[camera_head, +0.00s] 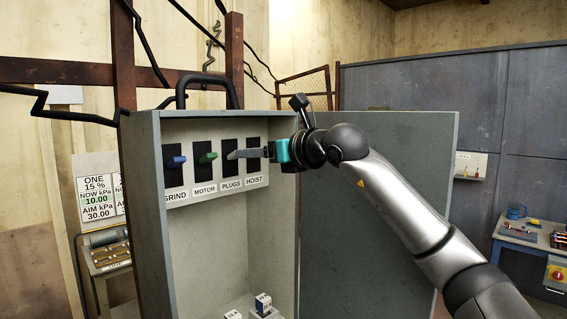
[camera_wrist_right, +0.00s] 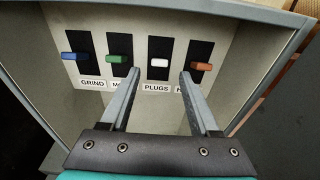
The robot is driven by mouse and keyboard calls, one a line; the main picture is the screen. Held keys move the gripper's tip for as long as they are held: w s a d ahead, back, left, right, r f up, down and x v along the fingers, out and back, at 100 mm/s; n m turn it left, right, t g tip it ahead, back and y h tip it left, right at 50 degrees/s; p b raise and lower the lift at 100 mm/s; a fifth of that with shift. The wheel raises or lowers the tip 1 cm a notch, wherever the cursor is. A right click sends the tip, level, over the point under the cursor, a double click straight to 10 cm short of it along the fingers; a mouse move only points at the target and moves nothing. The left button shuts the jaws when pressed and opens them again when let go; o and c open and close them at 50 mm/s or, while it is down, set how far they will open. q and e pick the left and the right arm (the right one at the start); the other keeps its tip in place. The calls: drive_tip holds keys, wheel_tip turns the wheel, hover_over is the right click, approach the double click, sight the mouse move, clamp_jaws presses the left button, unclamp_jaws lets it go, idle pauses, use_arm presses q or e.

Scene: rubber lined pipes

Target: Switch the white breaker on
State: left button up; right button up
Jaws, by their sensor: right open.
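The white breaker (camera_wrist_right: 159,62) sits on a black plate above the PLUGS label (camera_wrist_right: 156,87), in a row inside an open grey cabinet (camera_head: 146,220). In the head view my gripper's fingers hide its lever. My right gripper (camera_head: 233,155) points into the cabinet at the height of the row. In the wrist view its two fingers (camera_wrist_right: 159,76) are spread wide, one either side of the white lever in the picture, with nothing between them. I cannot tell how far the fingertips are from the lever. My left gripper is not in view.
The blue GRIND (camera_head: 175,162) and green MOTOR (camera_head: 207,157) levers are left of the white one. The orange lever (camera_wrist_right: 201,66) is right, close to the right finger in the wrist view. The open cabinet door (camera_head: 370,220) stands behind my right arm. Small boxes (camera_head: 263,304) lie below.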

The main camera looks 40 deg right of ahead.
drive_tip(key=s+r+b, duration=0.1)
drive_tip(key=s+b, duration=0.3)
drive_tip(key=s, duration=0.4)
drive_tip(key=shift+s+d, duration=0.2)
drive_tip(key=shift+d, duration=0.1)
drive_tip(key=shift+r, duration=0.1)
